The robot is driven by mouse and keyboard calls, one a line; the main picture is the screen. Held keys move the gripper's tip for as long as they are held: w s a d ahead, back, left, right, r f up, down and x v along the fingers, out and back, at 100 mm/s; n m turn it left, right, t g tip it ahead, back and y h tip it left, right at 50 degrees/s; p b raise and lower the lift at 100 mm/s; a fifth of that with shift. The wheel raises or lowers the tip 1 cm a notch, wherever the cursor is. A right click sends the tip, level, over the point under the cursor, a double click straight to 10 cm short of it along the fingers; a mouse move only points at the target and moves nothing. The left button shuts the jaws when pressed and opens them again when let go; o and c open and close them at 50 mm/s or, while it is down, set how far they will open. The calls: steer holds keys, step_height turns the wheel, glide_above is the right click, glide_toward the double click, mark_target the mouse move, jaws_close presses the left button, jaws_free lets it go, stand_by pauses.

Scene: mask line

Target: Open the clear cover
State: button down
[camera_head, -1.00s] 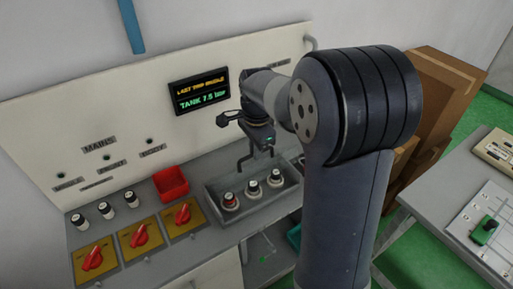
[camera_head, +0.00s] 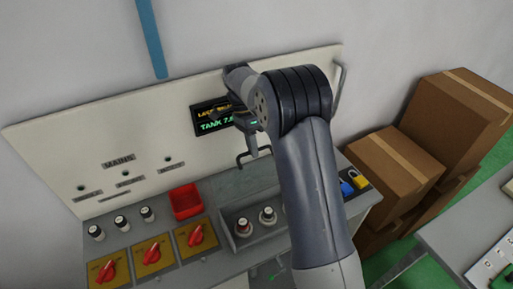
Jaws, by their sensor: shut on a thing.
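The clear cover (camera_head: 245,183) belongs to a grey box (camera_head: 228,243) on the panel's desk. It is see-through and hard to make out, but it seems raised, standing up at the back of the box. Its dark bar handle (camera_head: 240,160) shows at the top. My gripper (camera_head: 251,150) is shut on this handle, seen from behind and partly covered by my arm. Round push buttons (camera_head: 243,226) stand in the box below. My arm hides the box's right part.
A red tray (camera_head: 185,203) and red rotary switches (camera_head: 196,236) lie left of the box. A display (camera_head: 212,117) is on the board behind my gripper. Blue and yellow padlocks (camera_head: 354,180) lie to the right. Cardboard boxes (camera_head: 395,165) stand farther right.

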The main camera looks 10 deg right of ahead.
steer(key=shift+w+a+f+g, duration=0.1)
steer(key=shift+w+f+g, duration=0.2)
steer(key=shift+f+g, duration=0.15)
steer(key=c, duration=1.7)
jaws_free()
steer(key=shift+w, duration=0.1)
steer(key=shift+o, duration=1.1)
steer(key=shift+r, duration=0.15)
steer(key=shift+w+r, duration=0.1)
steer(key=v, duration=0.7)
steer(key=shift+a, duration=0.15)
